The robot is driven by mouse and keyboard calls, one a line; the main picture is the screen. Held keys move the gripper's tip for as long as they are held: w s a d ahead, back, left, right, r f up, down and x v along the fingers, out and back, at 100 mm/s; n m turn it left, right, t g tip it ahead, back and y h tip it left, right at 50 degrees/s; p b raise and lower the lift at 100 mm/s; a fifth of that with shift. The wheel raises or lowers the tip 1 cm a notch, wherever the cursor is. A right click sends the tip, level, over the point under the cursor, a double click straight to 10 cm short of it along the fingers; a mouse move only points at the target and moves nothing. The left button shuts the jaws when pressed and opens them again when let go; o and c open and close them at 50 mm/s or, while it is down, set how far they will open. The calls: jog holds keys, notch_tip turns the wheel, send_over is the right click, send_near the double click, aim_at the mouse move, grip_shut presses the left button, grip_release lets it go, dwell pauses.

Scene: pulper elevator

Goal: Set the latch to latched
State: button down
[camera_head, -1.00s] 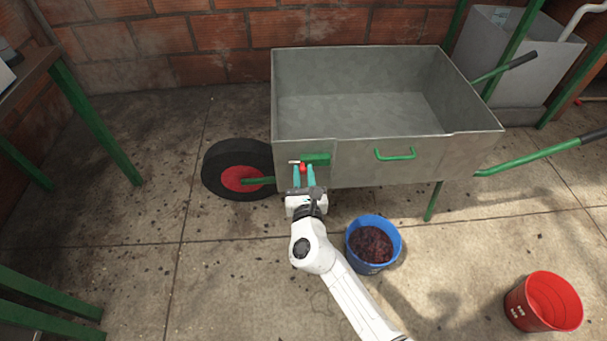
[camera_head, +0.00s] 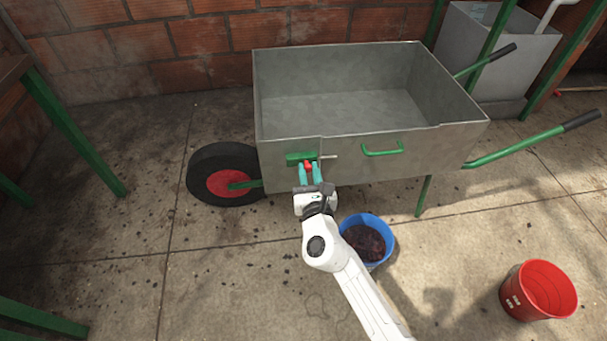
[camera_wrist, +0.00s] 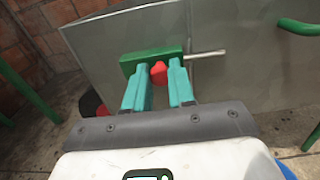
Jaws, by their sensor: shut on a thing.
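The latch is a green block (camera_head: 299,157) on the front wall of the grey wheelbarrow tub (camera_head: 385,170), near its left end. A thin metal bolt (camera_head: 329,156) sticks out from the block's right side, across the panel seam. A red knob (camera_head: 308,166) sits at the block's lower right. My gripper (camera_head: 309,170) has its teal fingers shut on the knob from either side. The wrist view shows the knob (camera_wrist: 158,71) between the fingertips (camera_wrist: 159,78), with the green block (camera_wrist: 140,62) behind and the bolt (camera_wrist: 206,54) to the right.
A blue bucket (camera_head: 350,224) with dark contents stands just right of my arm. A red bucket (camera_head: 516,300) stands at lower right. The wheel (camera_head: 204,158) is left of the latch. A green handle (camera_head: 382,152) is on the tub's right part. Floor at left is mostly clear.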

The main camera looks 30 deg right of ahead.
jog(key=shift+d, duration=0.2)
jog(key=c, duration=0.9)
grip_release()
jog(key=shift+c, duration=0.2)
jog(key=p+v, duration=0.2)
jog(key=v, duration=0.9)
jog(key=shift+d, duration=0.1)
